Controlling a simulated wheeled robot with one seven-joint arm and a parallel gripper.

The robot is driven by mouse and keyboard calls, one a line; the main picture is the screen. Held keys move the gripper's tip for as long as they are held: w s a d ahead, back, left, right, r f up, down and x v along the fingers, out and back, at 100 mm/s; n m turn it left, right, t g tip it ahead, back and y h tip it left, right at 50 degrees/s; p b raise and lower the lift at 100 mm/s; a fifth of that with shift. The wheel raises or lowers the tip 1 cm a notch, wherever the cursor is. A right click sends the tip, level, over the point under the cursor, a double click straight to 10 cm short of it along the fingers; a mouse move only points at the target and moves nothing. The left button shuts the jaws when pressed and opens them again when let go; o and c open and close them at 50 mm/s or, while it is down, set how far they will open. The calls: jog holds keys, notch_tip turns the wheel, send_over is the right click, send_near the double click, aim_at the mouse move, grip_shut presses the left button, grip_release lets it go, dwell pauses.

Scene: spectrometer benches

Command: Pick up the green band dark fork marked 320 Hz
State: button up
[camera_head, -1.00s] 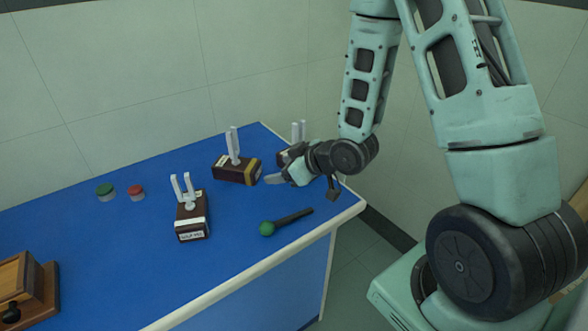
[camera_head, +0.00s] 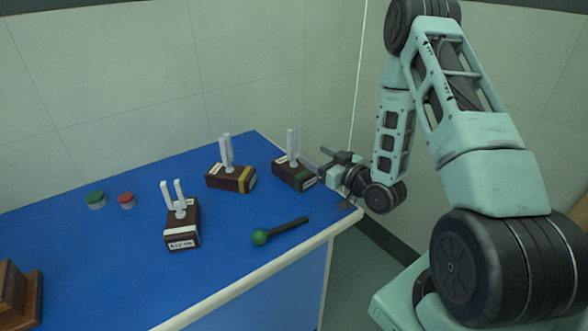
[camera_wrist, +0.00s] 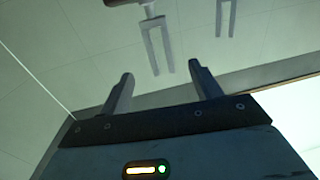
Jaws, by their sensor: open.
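The green band fork (camera_head: 292,144) stands upright on a dark wooden box with a green band, near the table's right corner. Its marking is too small to read. My gripper (camera_head: 325,161) is open and empty just to the right of this fork, apart from it, at about prong height. In the wrist view, a pale two-pronged fork (camera_wrist: 157,48) appears upside down beyond and above my open fingers (camera_wrist: 162,82), with nothing between the fingers. Part of its dark box shows at the top edge.
A yellow-banded fork box (camera_head: 228,180) stands just left, and another fork box (camera_head: 182,228) stands further left. A green-headed mallet (camera_head: 260,237) lies in front. Green (camera_head: 95,199) and red (camera_head: 126,200) buttons and a wooden case (camera_head: 33,297) are at left. The wall is behind.

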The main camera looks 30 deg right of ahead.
aim_at(294, 154)
jog(key=w, duration=0.3)
jog(key=w+p, duration=0.1)
jog(key=shift+w+a, duration=0.3)
jog(key=shift+w, duration=0.05)
jog(key=w+p, duration=0.1)
jog(key=w, duration=0.2)
jog(key=w+p, duration=0.1)
jog(key=shift+w+a+r+p, duration=0.2)
jog(key=shift+w+a+p, duration=0.15)
jog(key=shift+w, duration=0.05)
jog(key=shift+w+f, duration=0.1)
jog(key=shift+w, duration=0.15)
grip_shut()
